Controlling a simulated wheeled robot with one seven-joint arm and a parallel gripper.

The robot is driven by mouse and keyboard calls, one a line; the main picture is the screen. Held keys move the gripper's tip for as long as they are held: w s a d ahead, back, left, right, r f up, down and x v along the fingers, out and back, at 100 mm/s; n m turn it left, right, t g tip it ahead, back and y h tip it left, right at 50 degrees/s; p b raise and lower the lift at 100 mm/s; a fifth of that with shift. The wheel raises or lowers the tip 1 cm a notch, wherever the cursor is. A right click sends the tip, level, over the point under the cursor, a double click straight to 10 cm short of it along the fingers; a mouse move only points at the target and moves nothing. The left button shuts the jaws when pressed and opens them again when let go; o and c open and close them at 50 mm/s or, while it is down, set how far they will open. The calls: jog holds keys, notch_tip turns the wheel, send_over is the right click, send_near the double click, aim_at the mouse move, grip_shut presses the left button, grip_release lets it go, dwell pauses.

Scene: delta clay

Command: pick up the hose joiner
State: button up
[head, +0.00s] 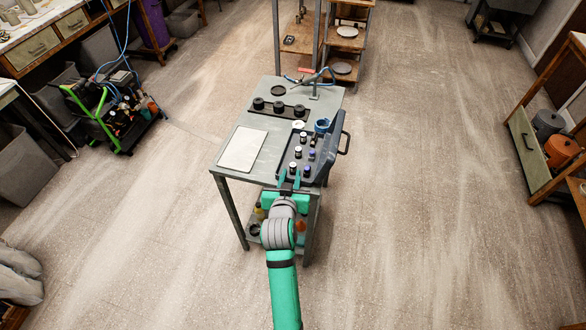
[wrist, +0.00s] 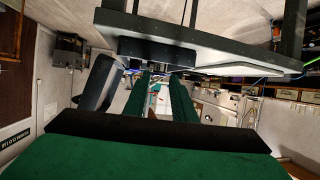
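I cannot tell for certain which small part is the hose joiner. On the grey cart (head: 222,175), a dark tray (head: 329,150) holds several small black, white-topped and purple-topped pieces (head: 303,140) and a blue round piece (head: 322,126). My gripper (head: 290,181) is at the cart's near edge, by the tray's near end. In the wrist view, the two green fingers of my gripper (wrist: 163,78) stand apart with a gap and nothing held between them.
A pale flat panel (head: 242,149) lies on the cart's left. Several black round pieces (head: 278,106) sit at the back, near a blue hose with a red handle (head: 307,71). Shelves (head: 347,40) stand behind. A green-framed trolley (head: 108,105) is left.

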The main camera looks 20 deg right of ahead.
aim_at(293, 169)
jog(key=x, duration=0.7)
jog(key=shift+f, duration=0.25)
jog(key=shift+s, duration=0.15)
grip_shut()
